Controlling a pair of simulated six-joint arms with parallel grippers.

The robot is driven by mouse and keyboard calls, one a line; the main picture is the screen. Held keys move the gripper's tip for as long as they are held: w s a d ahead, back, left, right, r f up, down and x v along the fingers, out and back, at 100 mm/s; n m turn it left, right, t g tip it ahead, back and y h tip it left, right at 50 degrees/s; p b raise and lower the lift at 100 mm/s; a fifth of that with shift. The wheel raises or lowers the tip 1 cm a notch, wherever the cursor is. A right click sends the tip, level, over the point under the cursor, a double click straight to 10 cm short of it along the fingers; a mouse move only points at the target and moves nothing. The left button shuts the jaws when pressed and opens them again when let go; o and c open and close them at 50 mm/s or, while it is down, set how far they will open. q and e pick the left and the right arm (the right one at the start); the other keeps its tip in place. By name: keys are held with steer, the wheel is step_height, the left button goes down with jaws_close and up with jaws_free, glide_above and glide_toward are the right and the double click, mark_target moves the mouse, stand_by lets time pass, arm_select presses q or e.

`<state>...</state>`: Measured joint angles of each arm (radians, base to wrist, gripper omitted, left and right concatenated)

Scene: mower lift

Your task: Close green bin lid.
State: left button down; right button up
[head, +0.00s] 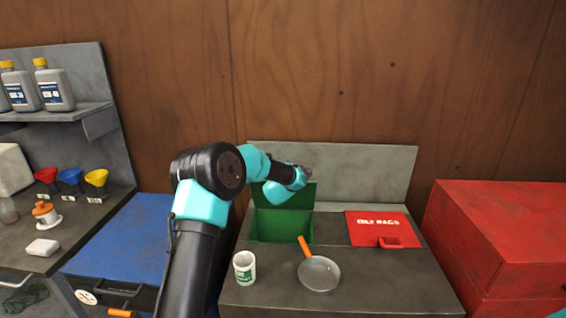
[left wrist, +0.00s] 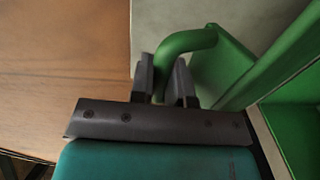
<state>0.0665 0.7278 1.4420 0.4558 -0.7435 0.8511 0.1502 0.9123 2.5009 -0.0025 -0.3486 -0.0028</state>
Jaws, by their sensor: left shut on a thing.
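The green bin (head: 281,226) is set into the grey bench, and its inside shows. Its green lid (head: 265,197) stands raised at the back of the opening, partly hidden behind my left arm. My left gripper (head: 303,172) is at the lid's top edge. In the left wrist view its two dark fingers (left wrist: 167,85) are shut on the lid's green handle (left wrist: 185,42). The lid's green panel (left wrist: 228,65) and the bin's green wall (left wrist: 296,130) also show there.
A red lid (head: 375,229) lies flat right of the green bin. A pan with an orange handle (head: 319,273) and a white cup (head: 244,267) stand in front. A red cabinet (head: 510,240) is at right, and a grey backboard (head: 370,170) rises behind.

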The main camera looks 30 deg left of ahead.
arm_select(q)
steer(key=s+d+f, duration=0.2)
steer(key=s+f, duration=0.1)
steer(key=s, duration=0.3)
steer(key=shift+s+d+f, duration=0.2)
steer(key=shift+s+d, duration=0.15)
steer(key=shift+s, duration=0.05)
steer(key=c, duration=1.1)
jaws_free()
steer(key=v, duration=1.7)
steer(key=shift+s+f, duration=0.2)
steer(key=shift+f, duration=0.1)
